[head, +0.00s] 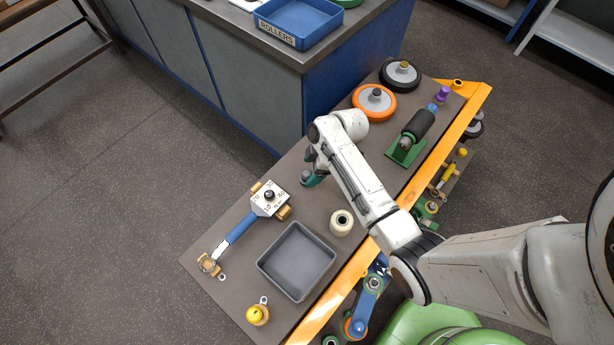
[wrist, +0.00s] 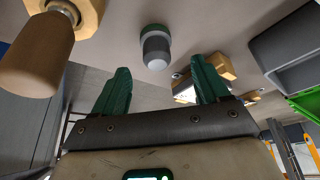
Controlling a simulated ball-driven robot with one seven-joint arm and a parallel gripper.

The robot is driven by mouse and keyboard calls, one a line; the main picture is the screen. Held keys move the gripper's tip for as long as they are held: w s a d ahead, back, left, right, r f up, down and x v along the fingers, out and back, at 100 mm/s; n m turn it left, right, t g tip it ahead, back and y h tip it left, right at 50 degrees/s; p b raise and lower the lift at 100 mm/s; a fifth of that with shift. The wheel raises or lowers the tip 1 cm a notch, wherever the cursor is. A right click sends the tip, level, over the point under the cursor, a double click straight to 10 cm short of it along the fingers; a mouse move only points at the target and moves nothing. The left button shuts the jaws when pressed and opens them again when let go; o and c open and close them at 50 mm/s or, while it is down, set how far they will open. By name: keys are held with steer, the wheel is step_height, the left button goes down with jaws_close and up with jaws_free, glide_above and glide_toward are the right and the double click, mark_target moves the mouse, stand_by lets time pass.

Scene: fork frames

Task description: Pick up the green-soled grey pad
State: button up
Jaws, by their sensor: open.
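The green-soled grey pad (wrist: 155,50) is a short grey cylinder with a rounded end and a green base. In the wrist view it sits on the table surface, beyond my fingertips and roughly midway between them. My gripper (wrist: 160,80) has two dark green fingers spread apart with nothing between them. In the head view the pad (head: 307,178) shows as a small grey and green shape on the cart top, close beside my gripper (head: 316,168). My arm hides part of that area, and any contact there is too small to tell.
A cream roller (head: 341,222) stands near my arm. A grey tray (head: 271,267) and a blue-handled tool with a white dial block (head: 268,200) lie to the lower left. Wheels (head: 374,103) and a green-based roller stand (head: 404,150) occupy the far end. An orange rail edges the cart.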

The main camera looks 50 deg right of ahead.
mark_target(308, 173)
steer(key=x, duration=0.5)
steer(key=shift+d+f, duration=0.1)
steer(key=shift+d, duration=0.2)
steer(key=c, duration=1.1)
